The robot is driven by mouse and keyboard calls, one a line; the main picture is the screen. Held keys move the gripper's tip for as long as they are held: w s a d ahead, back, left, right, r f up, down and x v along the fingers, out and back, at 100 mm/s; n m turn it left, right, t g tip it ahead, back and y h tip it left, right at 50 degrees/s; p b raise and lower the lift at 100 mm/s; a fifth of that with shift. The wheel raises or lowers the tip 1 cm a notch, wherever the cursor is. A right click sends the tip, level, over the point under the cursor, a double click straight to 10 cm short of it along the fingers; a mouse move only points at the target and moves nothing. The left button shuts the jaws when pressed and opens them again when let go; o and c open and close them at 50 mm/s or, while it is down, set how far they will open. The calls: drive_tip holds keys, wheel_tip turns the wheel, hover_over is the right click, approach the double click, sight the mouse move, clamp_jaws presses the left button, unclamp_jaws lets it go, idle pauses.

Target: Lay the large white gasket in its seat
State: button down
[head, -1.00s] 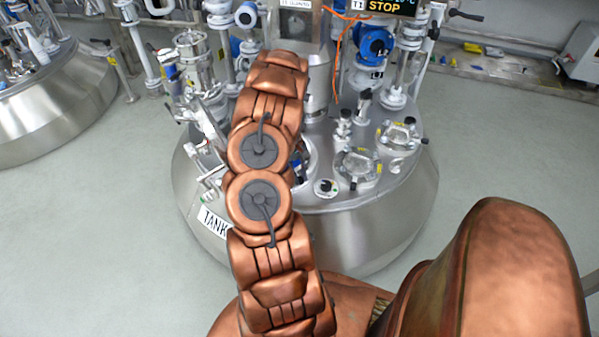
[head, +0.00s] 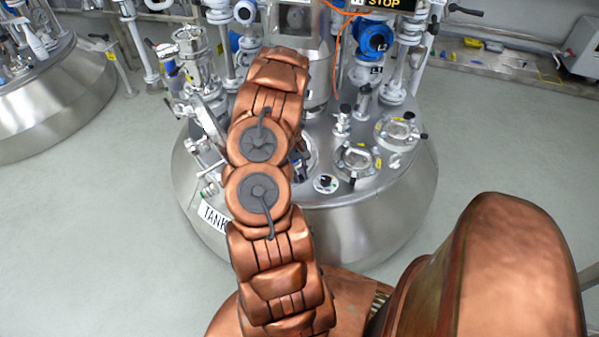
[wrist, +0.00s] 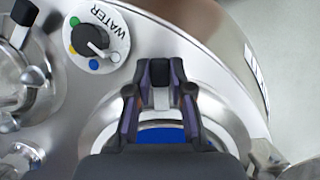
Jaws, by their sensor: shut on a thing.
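My gripper (wrist: 160,88) shows in the wrist view, its dark fingers close together over the tank lid. They are shut on a small pale piece (wrist: 161,99), which looks like part of the large white gasket; the rest of it is hard to make out. Below the fingers is a round opening (wrist: 98,124) with a bright metal rim, a pale inner band and blue inside. My gripper's body covers the near half of it. I cannot tell whether the gasket touches its seat. In the head view my arm hides the gripper and most of the opening.
A WATER dial (wrist: 93,41) with a black knob sits left of the opening. Clamped glass ports (head: 357,159) and valve fittings (head: 342,124) stand on the lid of the tank (head: 375,222). Pipes and an orange cable rise behind. Floor around the tank is clear.

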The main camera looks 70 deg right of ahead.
drive_tip(key=c, duration=1)
unclamp_jaws()
drive_tip(key=shift+o, duration=0.2)
drive_tip(key=shift+r+p, duration=0.8)
drive_tip(key=shift+r, duration=2.25)
